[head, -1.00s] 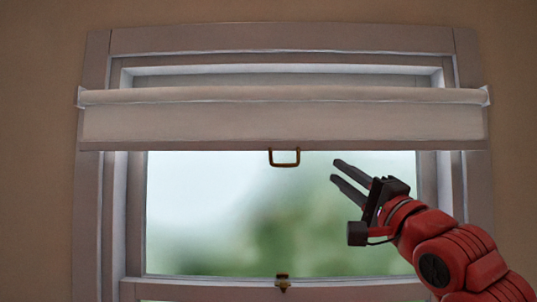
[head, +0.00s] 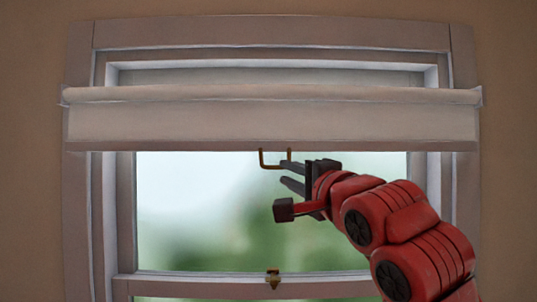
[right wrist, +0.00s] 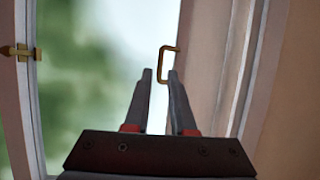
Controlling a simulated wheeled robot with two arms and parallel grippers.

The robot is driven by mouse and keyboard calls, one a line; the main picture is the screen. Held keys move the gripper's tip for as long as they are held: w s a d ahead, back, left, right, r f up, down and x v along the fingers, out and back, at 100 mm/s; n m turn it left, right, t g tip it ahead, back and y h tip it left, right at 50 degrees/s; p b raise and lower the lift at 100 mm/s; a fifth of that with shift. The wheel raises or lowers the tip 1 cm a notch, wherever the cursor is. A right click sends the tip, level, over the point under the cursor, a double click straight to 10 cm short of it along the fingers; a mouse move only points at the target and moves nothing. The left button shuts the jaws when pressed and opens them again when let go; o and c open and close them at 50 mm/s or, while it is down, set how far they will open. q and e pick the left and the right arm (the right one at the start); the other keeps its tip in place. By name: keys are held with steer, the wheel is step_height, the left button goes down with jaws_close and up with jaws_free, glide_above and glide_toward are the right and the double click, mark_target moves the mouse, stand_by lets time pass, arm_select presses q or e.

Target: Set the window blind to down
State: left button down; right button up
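The window blind (head: 270,122) is a pale roller blind across the upper part of the window, its lower edge above most of the glass. A brass U-shaped handle (head: 264,160) hangs from the middle of that edge; it also shows in the right wrist view (right wrist: 162,66), just beyond my fingertips. My right gripper (head: 284,174) is open, with a gap between its two dark fingers. In the head view its fingers overlap the right side of the handle; contact cannot be told. In the right wrist view nothing is between the fingers. My left gripper is not in view.
The window frame (head: 465,200) surrounds the glass (head: 200,215). A brass latch (head: 272,279) sits on the lower rail (head: 200,287). The space in front of the glass left of my right arm is clear.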

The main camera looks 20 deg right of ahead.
mark_target(275, 166)
steer(key=w+p, duration=0.1)
steer(key=w, duration=0.1)
steer(key=w+r+p, duration=0.1)
steer(key=w, duration=0.2)
steer(key=w+a+p, duration=0.1)
steer(key=w+p, duration=0.1)
steer(key=w, duration=0.1)
steer(key=shift+w+a+r, duration=0.1)
steer(key=shift+w+r, duration=0.05)
steer(key=shift+r, duration=0.15)
steer(key=shift+w, duration=0.5)
jaws_close()
stand_by(0.5)
